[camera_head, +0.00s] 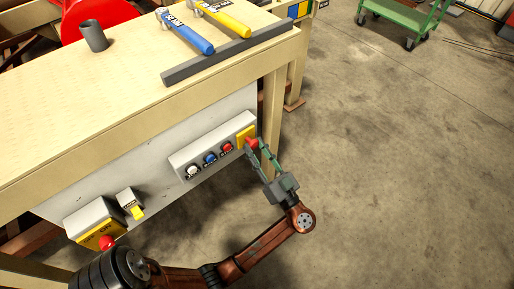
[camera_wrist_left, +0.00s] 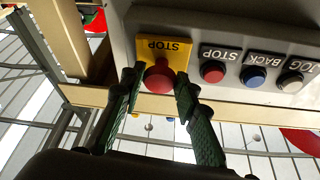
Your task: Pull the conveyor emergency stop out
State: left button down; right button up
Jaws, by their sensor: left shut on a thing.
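The emergency stop, a red mushroom button (camera_head: 252,142) on a yellow plate, sits at the right end of a grey control box on the bench's front. The left wrist view shows the red button (camera_wrist_left: 159,78) below the word STOP, which appears upside down. My left gripper (camera_head: 256,149) reaches it from the lower right. Its green fingers (camera_wrist_left: 158,85) stand on either side of the button and are shut on it. How far the button sticks out is hard to tell. My right gripper is not in view.
The control box (camera_head: 182,158) also carries white, blue and small red buttons beside the stop. At lower left, another red button (camera_head: 107,242) sits on a yellow-fronted box, near a yellow switch (camera_head: 137,211). Hammers (camera_head: 190,33) and a grey cup (camera_head: 93,36) are on the bench.

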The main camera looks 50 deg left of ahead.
pick_arm(q)
jog(key=shift+d, duration=0.2)
jog(key=c, duration=1.8)
grip_release()
jog(key=shift+d, duration=0.1)
jog(key=o, duration=0.3)
jog(key=shift+o, duration=0.2)
jog(key=v, duration=1.2)
